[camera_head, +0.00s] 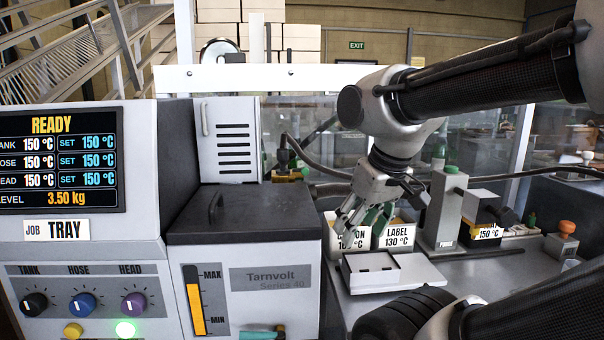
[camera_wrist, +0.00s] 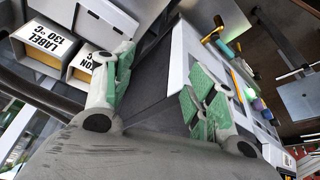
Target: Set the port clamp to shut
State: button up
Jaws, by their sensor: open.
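I see no label reading port clamp, so I cannot tell for certain which part it is. A small teal-handled lever (camera_head: 262,333) shows at the bottom edge of the head view, low on the front of the grey Tarnvolt unit (camera_head: 243,220). A teal and yellow handle also shows in the wrist view (camera_wrist: 213,35), but I cannot tell its setting. My gripper (camera_head: 362,222) hangs in front of the label bins, right of the Tarnvolt unit and apart from the lever. Its green-padded fingers are open and empty in the wrist view (camera_wrist: 160,88).
The LABEL bin (camera_head: 394,237) and another bin stand behind my gripper. A PURGE post with a green button (camera_head: 450,200) stands right. The READY screen (camera_head: 62,160) and three knobs are left.

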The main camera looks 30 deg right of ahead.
jog(key=shift+c, duration=0.9)
jog(key=shift+w+d+r, duration=0.15)
jog(key=shift+w+d, duration=0.05)
jog(key=shift+w, duration=0.1)
jog(key=c, duration=0.3)
jog(key=w+d+r+h, duration=0.1)
jog(key=w, duration=0.2)
jog(key=w+d+r+m+h, duration=0.1)
jog(key=w+d, duration=0.1)
jog(key=w, duration=0.2)
jog(key=w+d+r+m+h, duration=0.1)
jog(key=w+r, duration=0.1)
jog(key=w, duration=0.2)
jog(key=shift+w+d+t+h, duration=0.15)
jog(key=shift+d+t+h, duration=0.15)
jog(key=shift+d+h, duration=0.1)
jog(key=shift+c, duration=0.5)
jog(key=m+t+h, duration=0.1)
jog(key=t+h, duration=0.1)
send_near(304, 170)
jog(key=shift+s+d+f, duration=0.5)
jog(key=shift+d, duration=0.1)
jog(key=shift+t, duration=0.4)
jog(key=x, duration=0.6)
jog(key=shift+w+a+f, duration=0.15)
jog(key=shift+w+f, duration=0.05)
jog(key=shift+w, duration=0.35)
jog(key=shift+w+d+f, duration=0.25)
jog(key=shift+w+f, duration=0.15)
